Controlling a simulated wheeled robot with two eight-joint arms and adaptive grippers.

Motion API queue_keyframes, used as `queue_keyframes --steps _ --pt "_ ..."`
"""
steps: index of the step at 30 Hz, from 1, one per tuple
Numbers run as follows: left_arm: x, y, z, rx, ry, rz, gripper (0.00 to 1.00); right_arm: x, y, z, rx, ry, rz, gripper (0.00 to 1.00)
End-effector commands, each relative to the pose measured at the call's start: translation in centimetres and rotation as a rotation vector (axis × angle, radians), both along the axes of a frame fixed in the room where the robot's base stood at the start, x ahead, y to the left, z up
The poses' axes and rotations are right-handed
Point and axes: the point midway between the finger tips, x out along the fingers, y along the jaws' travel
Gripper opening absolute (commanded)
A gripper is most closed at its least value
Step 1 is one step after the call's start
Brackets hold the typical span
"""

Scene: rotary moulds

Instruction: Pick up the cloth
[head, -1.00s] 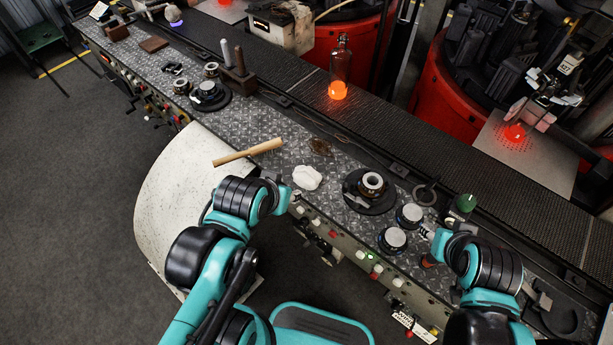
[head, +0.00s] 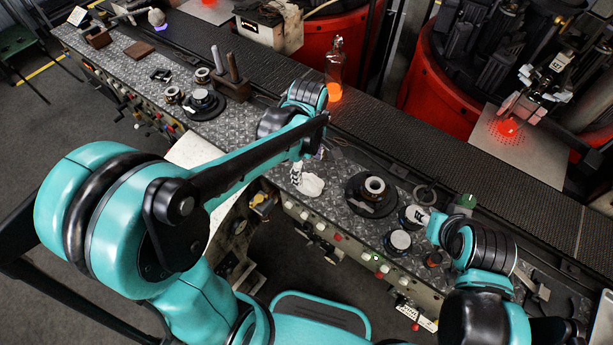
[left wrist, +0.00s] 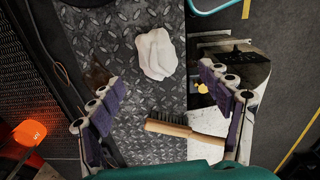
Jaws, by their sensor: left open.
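The cloth is a crumpled white bundle (head: 312,186) on the metal tread plate near the front edge of the console. It also shows in the left wrist view (left wrist: 156,53), top centre. My left gripper (head: 315,166) is above the plate just behind the cloth, partly hidden by my own arm.
A wooden-handled brush (left wrist: 180,128) lies below the cloth in the left wrist view. A round mould on a black disc (head: 372,193) stands right of the cloth. A bottle with a glowing base (head: 334,70) is on the conveyor behind. Buttons line the console's front.

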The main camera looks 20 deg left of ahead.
Motion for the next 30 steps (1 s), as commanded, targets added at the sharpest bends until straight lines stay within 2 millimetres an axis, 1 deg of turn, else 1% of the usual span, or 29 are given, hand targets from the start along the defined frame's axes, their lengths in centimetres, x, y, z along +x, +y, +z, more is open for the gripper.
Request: queue_keyframes --steps 4,9,14,18,21,23,28,29,30 --pt "0.3 -0.2 -1.1 0.002 0.022 0.049 0.78 0.0 0.0 -0.1 0.000 0.000 0.000 0.40" --pt "0.3 -0.2 -3.0 0.001 0.021 0.051 0.78 0.0 0.0 -0.9 0.000 0.000 0.000 0.40" --pt "0.5 -0.2 -4.5 0.001 0.021 0.050 0.78 0.0 0.0 -1.5 0.000 0.000 0.000 0.40" --pt "0.8 -0.1 -6.8 0.001 0.020 0.050 0.78 0.0 0.0 -2.7 0.000 0.000 0.000 0.40" --pt "0.8 -0.1 -8.1 0.001 0.020 0.049 0.78 0.0 0.0 -3.1 0.000 0.000 0.000 0.40" --pt "0.8 -0.1 -8.3 0.001 0.020 0.049 0.78 0.0 0.0 -3.1 0.000 0.000 0.000 0.40" --pt "0.8 -0.1 -8.2 0.001 0.020 0.049 0.78 0.0 0.0 -3.0 0.000 0.000 0.000 0.40" --pt "0.8 -0.1 -8.2 0.002 0.020 0.049 0.76 0.0 0.0 -3.0 0.000 0.000 0.000 0.40" --pt "0.8 -0.1 -8.2 0.001 0.020 0.049 0.65 0.0 0.0 -3.0 0.000 0.000 0.000 0.40"
